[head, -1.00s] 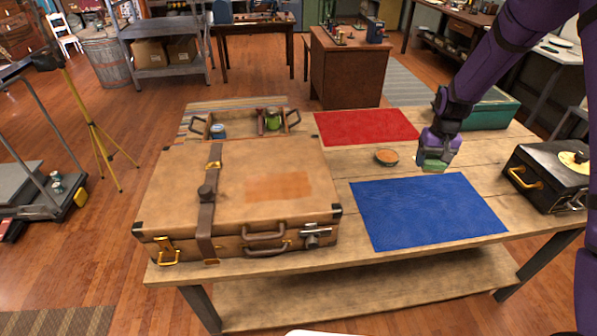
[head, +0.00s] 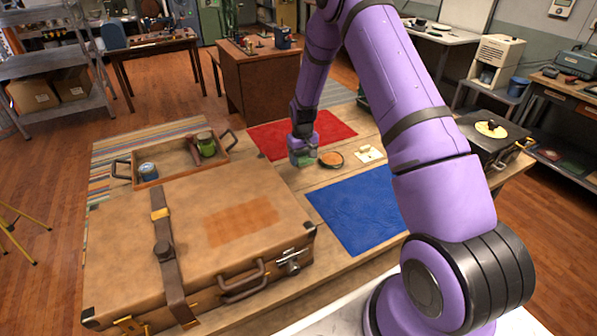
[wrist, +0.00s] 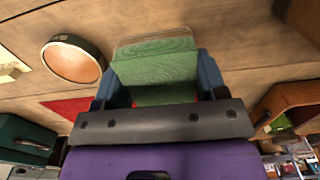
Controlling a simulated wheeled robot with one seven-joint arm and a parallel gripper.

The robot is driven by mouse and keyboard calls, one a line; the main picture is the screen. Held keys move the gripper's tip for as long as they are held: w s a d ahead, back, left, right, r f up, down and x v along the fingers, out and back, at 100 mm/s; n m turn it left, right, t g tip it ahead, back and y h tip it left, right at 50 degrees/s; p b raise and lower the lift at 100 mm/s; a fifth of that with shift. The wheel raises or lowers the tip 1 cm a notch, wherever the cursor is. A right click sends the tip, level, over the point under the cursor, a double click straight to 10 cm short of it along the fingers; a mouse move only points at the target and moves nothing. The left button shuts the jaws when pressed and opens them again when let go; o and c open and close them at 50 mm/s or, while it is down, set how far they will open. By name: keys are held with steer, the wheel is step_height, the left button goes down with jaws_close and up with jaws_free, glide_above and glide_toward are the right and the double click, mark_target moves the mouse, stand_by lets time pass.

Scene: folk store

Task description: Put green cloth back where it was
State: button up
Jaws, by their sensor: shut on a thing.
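My gripper (head: 302,160) is over the wooden table, at the near edge of the red cloth (head: 285,137) and just left of a small round orange-brown dish (head: 331,160). In the wrist view, my gripper (wrist: 155,88) is shut on the green cloth (wrist: 155,62), a folded pad with a pale layer along its far edge. The cloth's height above the table is hard to judge. The blue cloth (head: 358,208) lies flat on the table nearer to me. The dish also shows in the wrist view (wrist: 72,62).
A large brown suitcase (head: 240,222) fills the table's left part. A wooden tray (head: 180,172) with a green and a blue can stands behind it. A cream square plate (head: 369,154) lies right of the dish. A black case (head: 490,140) stands at the right end.

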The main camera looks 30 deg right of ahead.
mark_target(303, 177)
steer(key=shift+d+f, duration=0.1)
steer(key=shift+f, duration=3.1)
steer(key=o, duration=0.9)
steer(key=shift+f, duration=0.1)
